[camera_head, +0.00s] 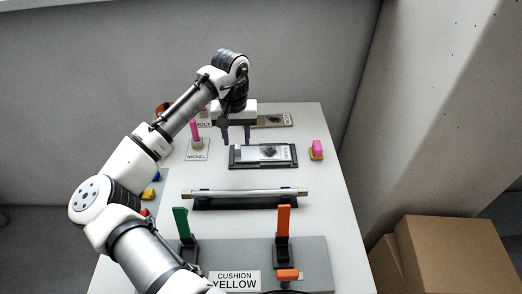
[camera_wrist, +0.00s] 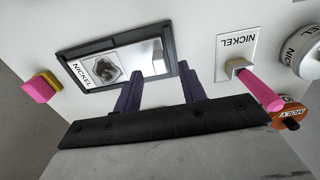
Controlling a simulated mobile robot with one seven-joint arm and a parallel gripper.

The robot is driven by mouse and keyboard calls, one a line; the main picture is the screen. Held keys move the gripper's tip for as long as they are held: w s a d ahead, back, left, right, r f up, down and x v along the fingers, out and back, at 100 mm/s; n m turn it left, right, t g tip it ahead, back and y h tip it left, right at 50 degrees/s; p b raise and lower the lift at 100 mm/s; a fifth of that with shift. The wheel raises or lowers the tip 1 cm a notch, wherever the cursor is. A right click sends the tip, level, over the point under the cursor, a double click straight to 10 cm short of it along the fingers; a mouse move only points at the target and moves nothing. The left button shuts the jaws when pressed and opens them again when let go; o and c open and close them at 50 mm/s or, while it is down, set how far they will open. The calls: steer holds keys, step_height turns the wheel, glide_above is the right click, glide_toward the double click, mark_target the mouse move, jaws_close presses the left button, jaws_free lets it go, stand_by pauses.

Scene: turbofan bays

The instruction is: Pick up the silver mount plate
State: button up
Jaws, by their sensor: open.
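A silver plate (camera_head: 252,154) with a dark patch and a NICKEL label lies flat in a black tray (camera_head: 262,166) in the middle of the table. In the wrist view the plate (camera_wrist: 146,54) shows a shiny bare end nearest my fingers, inside the black rim of the tray (camera_wrist: 171,42). My gripper (camera_head: 236,139) is open and empty. Its two dark fingers point down above the table, by the left end of the tray. In the wrist view my gripper (camera_wrist: 159,78) shows beside and partly over the tray's edge, apart from the plate.
A pink-handled piece stands on a NICKEL card (camera_head: 196,155) left of my gripper. A pink and yellow block (camera_head: 316,150) sits right of the tray. Another plate (camera_head: 275,120) lies behind. A silver bar (camera_head: 245,193) on a black rack and orange (camera_head: 283,225) and green (camera_head: 182,224) uprights stand in front.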

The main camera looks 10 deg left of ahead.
steer(key=shift+f, duration=1.25)
jaws_close()
steer(key=shift+r, duration=0.1)
